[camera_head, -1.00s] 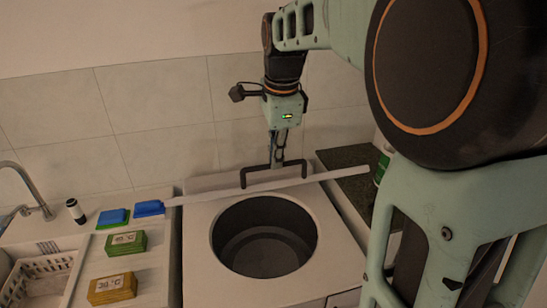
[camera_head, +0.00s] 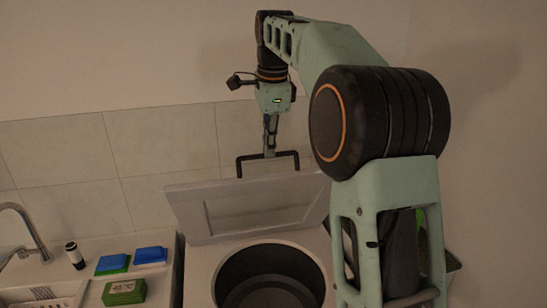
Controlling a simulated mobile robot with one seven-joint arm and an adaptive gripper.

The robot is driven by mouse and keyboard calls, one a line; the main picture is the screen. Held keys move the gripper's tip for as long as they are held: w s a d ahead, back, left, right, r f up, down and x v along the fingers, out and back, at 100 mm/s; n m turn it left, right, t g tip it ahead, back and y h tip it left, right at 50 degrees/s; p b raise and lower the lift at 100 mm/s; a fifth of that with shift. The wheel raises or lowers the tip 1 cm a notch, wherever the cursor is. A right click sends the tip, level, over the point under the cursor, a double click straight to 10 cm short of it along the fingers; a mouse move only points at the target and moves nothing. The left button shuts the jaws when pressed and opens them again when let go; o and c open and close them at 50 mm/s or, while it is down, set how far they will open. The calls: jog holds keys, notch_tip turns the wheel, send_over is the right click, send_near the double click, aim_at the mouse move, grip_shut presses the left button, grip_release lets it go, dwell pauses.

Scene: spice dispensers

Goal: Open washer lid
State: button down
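The pale washer lid (camera_head: 258,209) is raised at the back of the washer, and its underside faces me. The dark bracket-shaped lid handle (camera_head: 241,168) rises behind the lid's upper edge. My gripper (camera_head: 269,152) comes down from above onto the handle's middle and appears shut on it. The fingertips are small and partly merge with the dark handle. The white washer (camera_head: 204,272) stands below, its round dark drum opening (camera_head: 268,272) uncovered and empty as far as I can see.
My arm covers the right side. On the left counter lie two blue sponges (camera_head: 151,255), a green box (camera_head: 124,292) and a small dark-and-white bottle (camera_head: 74,256) near a tap (camera_head: 30,232). A white basket (camera_head: 45,303) is at the lower left. A tiled wall is behind.

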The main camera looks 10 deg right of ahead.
jog(key=shift+w+f, duration=0.2)
jog(key=shift+w, duration=0.55)
jog(key=shift+w+f, duration=0.15)
jog(key=shift+w, duration=0.6)
jog(key=c, duration=2.2)
grip_release()
jog(key=shift+c, duration=0.2)
jog(key=shift+o, duration=1.1)
jog(key=shift+w+f, duration=0.25)
jog(key=shift+w, duration=0.15)
jog(key=w+v, duration=0.1)
jog(key=v, duration=0.6)
jog(key=shift+s+r, duration=0.15)
jog(key=shift+r, duration=0.3)
